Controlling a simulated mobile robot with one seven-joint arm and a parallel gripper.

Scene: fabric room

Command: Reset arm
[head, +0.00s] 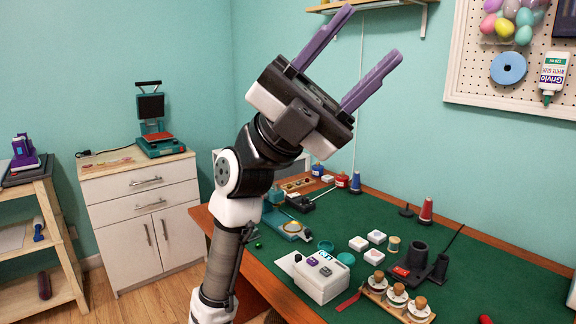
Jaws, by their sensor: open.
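My gripper (349,58) is raised high above the left part of the table, in the middle of the head view. Its two purple fingers are wide apart and point up to the right. Nothing is between them. My arm rises from the bottom of the view and hides part of the table's left side.
The green-topped table (487,270) holds a white box (318,277), a rack of corked jars (397,298), a black stand (413,262) and small cones. A white cabinet (145,195) and shelf unit (45,240) stand left. A pegboard (480,75) hangs right. A wall shelf (372,5) is above.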

